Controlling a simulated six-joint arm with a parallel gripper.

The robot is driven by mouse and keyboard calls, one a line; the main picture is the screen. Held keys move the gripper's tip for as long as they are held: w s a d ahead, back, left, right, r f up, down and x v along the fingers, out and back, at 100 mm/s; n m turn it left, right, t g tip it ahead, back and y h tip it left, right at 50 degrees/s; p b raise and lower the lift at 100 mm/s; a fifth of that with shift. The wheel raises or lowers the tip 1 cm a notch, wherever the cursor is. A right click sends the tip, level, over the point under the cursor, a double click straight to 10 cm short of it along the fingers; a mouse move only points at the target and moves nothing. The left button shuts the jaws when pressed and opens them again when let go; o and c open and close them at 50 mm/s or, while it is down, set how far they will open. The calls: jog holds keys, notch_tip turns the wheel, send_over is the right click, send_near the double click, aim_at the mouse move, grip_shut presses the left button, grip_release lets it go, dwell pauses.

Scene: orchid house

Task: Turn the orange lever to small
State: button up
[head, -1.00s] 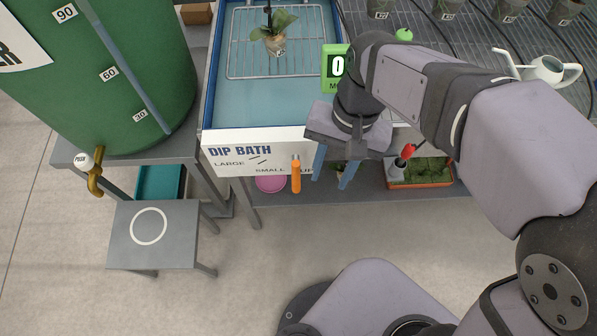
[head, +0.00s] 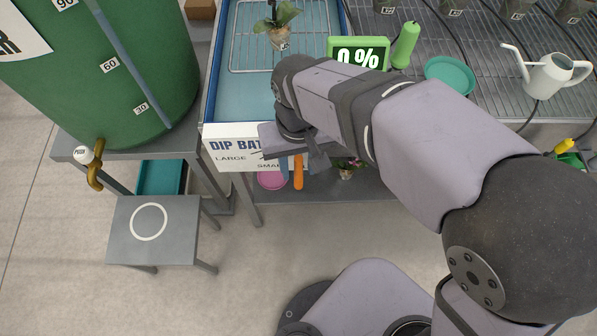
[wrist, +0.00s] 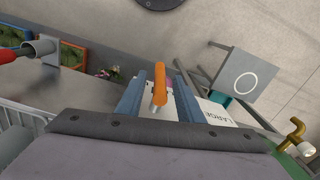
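The orange lever (head: 298,172) hangs downward on the front of the white dip bath panel (head: 226,143). The panel's word LARGE is readable on the left; SMALL, nearer the lever, is partly covered by my gripper. My gripper (head: 301,168) is at the panel. In the wrist view the lever (wrist: 159,84) stands between the two blue fingers of my gripper (wrist: 160,70). The fingers are open, with a visible gap on each side of the lever.
The blue bath (head: 238,98) holds a wire rack and a potted orchid (head: 277,35). A green display (head: 358,54) reads 0 %. A green tank (head: 110,75) with a brass tap (head: 95,178) stands left, above a grey stool (head: 152,230). A pink dish (head: 271,180) lies below.

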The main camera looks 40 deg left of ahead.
aim_at(299, 175)
jog(key=shift+f, duration=2.15)
grip_shut()
